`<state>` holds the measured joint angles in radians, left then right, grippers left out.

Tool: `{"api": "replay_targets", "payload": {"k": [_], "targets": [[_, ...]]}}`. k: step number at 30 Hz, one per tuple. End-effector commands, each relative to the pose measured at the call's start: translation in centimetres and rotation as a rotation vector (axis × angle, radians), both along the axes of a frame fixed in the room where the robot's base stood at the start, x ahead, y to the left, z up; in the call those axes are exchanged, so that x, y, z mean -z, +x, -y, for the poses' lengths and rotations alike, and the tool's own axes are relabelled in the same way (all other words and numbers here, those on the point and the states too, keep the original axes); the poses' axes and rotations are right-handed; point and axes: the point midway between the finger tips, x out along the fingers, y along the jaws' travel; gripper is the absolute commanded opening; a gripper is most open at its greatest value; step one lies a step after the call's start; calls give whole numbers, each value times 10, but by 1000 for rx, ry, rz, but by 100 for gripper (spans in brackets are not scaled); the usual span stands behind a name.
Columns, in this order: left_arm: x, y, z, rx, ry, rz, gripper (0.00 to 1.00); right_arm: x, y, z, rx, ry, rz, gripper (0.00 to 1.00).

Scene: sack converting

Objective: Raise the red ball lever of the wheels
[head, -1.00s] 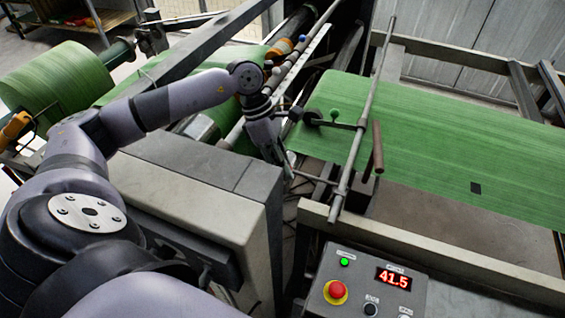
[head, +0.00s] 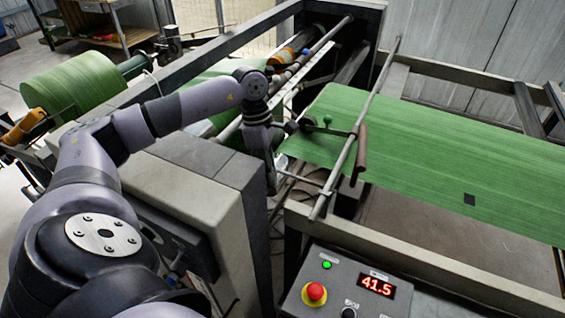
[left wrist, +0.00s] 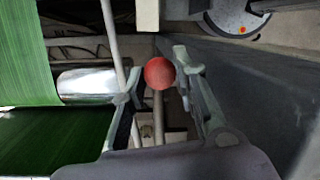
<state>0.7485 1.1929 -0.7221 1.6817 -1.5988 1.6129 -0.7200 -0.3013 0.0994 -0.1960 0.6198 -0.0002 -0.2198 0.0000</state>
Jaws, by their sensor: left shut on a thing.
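The red ball (left wrist: 159,73) of the lever sits between the two fingertips in the left wrist view, with its rod running down below it. My left gripper (left wrist: 158,72) is shut on the ball, one finger on each side. In the head view my left gripper (head: 271,185) points down between the grey cabinet and the green web; the red ball is hidden there. A dark wheel (head: 307,124) shows just right of the wrist, by the edge of the green web (head: 420,155). My right gripper is not in view.
A grey cabinet (head: 190,170) stands close left of the gripper. A control box (head: 340,290) with a red button is in front.

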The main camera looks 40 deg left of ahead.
Motion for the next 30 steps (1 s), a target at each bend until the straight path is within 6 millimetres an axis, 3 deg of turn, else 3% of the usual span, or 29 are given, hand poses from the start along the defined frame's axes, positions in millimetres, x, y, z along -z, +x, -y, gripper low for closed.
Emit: {"api": "replay_targets", "payload": {"k": [1, 12, 16, 25, 26, 30], "targets": [[11, -1, -7, -1, 12, -9, 0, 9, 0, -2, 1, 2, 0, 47], [38, -4, -13, 2, 15, -15, 0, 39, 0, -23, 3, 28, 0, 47], [41, -4, -14, 2, 15, -15, 0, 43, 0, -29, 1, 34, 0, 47], [40, -4, -14, 3, 13, -16, 0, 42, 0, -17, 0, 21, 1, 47], [40, -4, -13, 3, 13, -16, 28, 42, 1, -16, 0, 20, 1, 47], [40, -4, -14, 3, 14, -14, 37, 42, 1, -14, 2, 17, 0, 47]]}}
